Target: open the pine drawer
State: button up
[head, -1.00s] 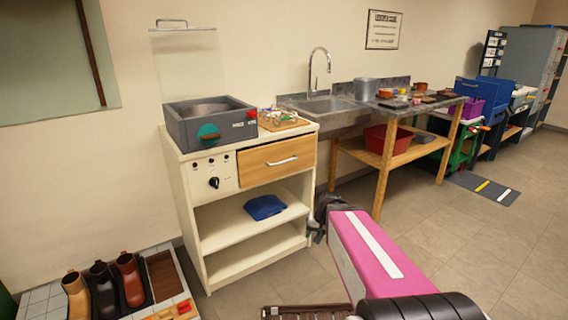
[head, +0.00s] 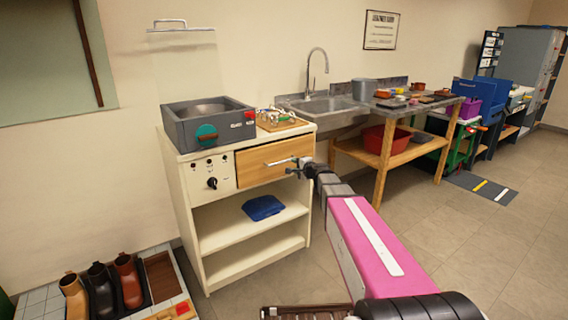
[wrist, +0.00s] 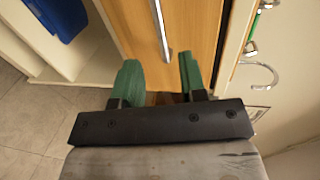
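The pine drawer (head: 262,163) is in the upper right of the cream cabinet, and its front looks flush with the cabinet. Its metal bar handle (head: 280,162) is partly hidden by my gripper (head: 294,166) in the head view. In the wrist view the drawer front (wrist: 192,28) fills the upper middle, with the handle (wrist: 162,28) running down it. My gripper (wrist: 158,62) has two green fingers spread apart. The handle's near end lies in the gap between the fingertips; I cannot tell whether they touch it.
A grey unit with a basin (head: 208,125) stands on the cabinet (head: 200,240). A blue folded cloth (head: 263,207) lies on the shelf below the drawer. Boots (head: 100,285) stand at the lower left. A sink table (head: 385,120) is to the right.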

aim_at(285, 161)
jog(key=x, duration=1)
jog(key=shift+w+a, duration=0.1)
jog(key=shift+a, duration=0.05)
grip_shut()
